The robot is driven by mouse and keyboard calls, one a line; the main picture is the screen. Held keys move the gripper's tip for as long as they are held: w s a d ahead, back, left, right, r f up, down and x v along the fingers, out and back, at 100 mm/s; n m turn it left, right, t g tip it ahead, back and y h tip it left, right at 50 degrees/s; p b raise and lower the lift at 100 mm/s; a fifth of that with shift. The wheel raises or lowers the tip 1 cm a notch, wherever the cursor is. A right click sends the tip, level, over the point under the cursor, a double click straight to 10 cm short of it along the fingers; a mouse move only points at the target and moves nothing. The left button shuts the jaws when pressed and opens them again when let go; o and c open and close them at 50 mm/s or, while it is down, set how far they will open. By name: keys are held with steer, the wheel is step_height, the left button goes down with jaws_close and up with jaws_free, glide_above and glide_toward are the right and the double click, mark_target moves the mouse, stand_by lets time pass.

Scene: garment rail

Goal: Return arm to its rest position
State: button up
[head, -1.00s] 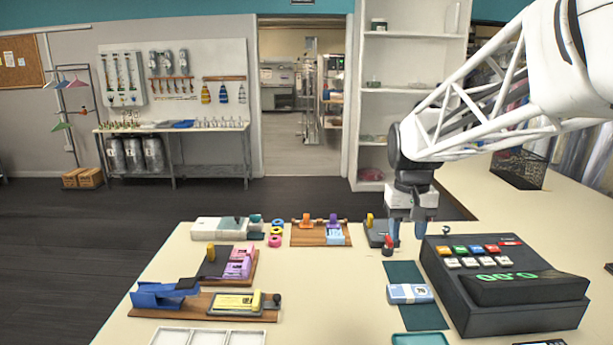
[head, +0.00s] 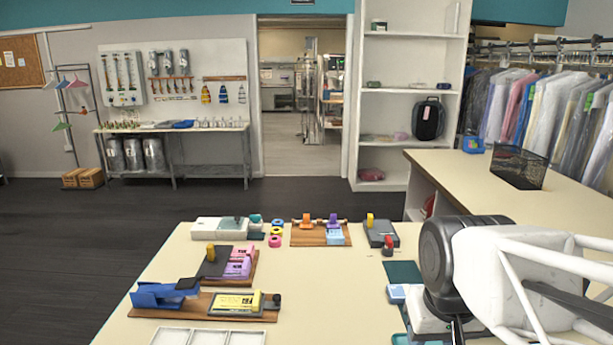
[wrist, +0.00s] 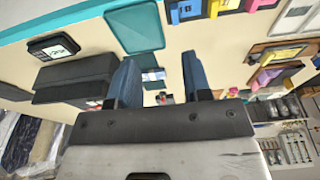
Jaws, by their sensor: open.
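My arm (head: 500,265) is folded low at the lower right of the head view, over the counter. Its near links cover the spot where the black cash register stands. My gripper shows in the wrist view (wrist: 160,75) with two blue fingers apart and nothing between them. In the head view its fingers are hidden or cut off at the bottom edge. In the wrist view the black register (wrist: 78,80) lies left of the fingers, and a teal tray (wrist: 136,28) lies beyond them.
The counter (head: 330,290) has free room in the middle. A wooden board with a blue stapler-like tool (head: 160,293), a purple ticket holder (head: 238,262) and a stamp rack (head: 320,236) stand on it. A wire basket (head: 518,168) stands on the side counter, before hanging bagged garments (head: 550,105).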

steer(key=shift+s+a+f, duration=0.1)
steer(key=shift+s+f, duration=0.3)
steer(key=shift+s, duration=0.35)
steer(key=shift+s+f, duration=0.4)
steer(key=shift+s, duration=0.35)
